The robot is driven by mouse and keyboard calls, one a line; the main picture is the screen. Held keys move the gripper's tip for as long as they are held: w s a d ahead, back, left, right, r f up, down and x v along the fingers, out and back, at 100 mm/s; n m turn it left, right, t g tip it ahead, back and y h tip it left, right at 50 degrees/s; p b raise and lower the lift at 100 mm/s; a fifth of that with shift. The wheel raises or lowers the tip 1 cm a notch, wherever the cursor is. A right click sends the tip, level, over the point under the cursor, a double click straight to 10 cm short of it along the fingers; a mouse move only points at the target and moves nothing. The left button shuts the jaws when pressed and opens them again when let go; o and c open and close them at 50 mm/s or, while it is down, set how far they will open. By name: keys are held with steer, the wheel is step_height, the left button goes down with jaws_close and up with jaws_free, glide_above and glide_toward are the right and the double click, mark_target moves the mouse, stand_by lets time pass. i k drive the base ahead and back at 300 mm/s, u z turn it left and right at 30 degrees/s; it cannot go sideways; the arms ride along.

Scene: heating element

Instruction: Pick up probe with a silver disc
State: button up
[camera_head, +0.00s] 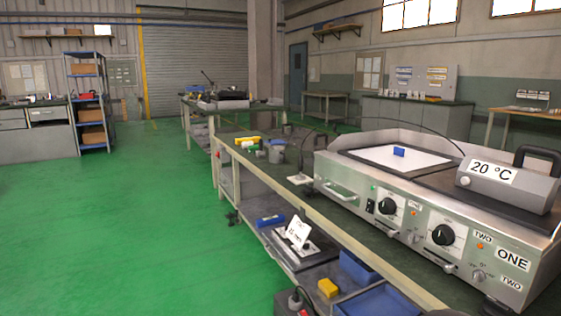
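A thin dark cable (372,119) arcs from the grey display unit marked 20 °C (492,172) to the left, past the griddle. It comes down near a small dark upright item (301,160) over a white pad (299,180) on the bench, just left of the griddle. This may be the probe; it is too small to make out a silver disc. The two-zone griddle (400,203) has a white plate (392,158) with a small blue block (398,151) on its left zone. My gripper is not in view.
The long bench (330,217) holds cups and yellow and green items left of the griddle. Its lower shelf carries blue trays (372,303), a yellow block (327,288) and a labelled device (299,232). Green floor (130,230) is clear to the left.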

mark_target(300, 176)
steer(key=u, duration=0.55)
steer(key=i, duration=1.75)
steer(key=u, duration=0.5)
